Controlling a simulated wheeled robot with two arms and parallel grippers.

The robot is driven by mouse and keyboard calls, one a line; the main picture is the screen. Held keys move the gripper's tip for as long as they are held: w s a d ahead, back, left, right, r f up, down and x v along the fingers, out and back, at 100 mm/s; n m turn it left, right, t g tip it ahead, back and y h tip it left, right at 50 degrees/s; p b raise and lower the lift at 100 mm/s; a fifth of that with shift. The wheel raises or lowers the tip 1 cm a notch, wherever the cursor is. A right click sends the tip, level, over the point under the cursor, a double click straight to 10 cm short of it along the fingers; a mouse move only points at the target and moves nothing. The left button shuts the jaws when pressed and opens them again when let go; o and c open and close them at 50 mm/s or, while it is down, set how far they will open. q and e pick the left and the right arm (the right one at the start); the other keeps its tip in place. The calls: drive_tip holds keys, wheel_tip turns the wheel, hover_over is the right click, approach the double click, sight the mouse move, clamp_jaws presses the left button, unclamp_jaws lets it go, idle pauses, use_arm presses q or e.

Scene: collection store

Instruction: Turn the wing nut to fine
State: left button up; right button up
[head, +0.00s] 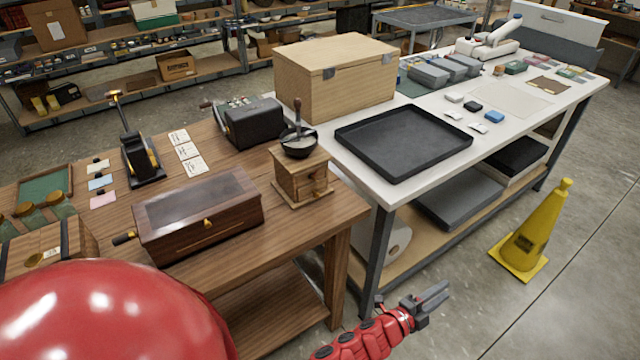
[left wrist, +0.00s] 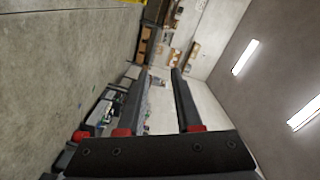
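A wooden hand mill (head: 300,178) with a dark bowl (head: 299,145) and an upright crank handle (head: 297,113) stands at the right end of the brown wooden table. A small drawer with a knob shows on its front. I cannot make out a wing nut or any "fine" marking at this size.
A long dark-lidded wooden box (head: 200,215) sits left of the mill, and a black device (head: 252,122) behind it. The white table (head: 375,185) holds a black tray (head: 404,137) and a large wooden case (head: 336,78). A yellow cone (head: 535,235) stands on the floor at right.

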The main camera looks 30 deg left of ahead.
use_arm(q)
drive_tip(key=w+a+f+m+g+y, duration=0.1)
drive_tip(key=w+a+f+y, duration=0.1)
drive_tip(key=w+f+y, duration=0.15)
drive_tip(key=n+g+y, duration=0.6)
drive_tip(key=g+y, duration=0.2)
drive_tip(key=y, duration=1.2)
approach(313, 179)
drive_tip(key=p+x, duration=0.2)
drive_tip(key=x, duration=0.5)
drive_tip(key=shift+w+a+f+p, duration=0.1)
drive_tip(key=shift+w+a+p, duration=0.05)
drive_tip(key=shift+a+p, duration=0.15)
clamp_jaws()
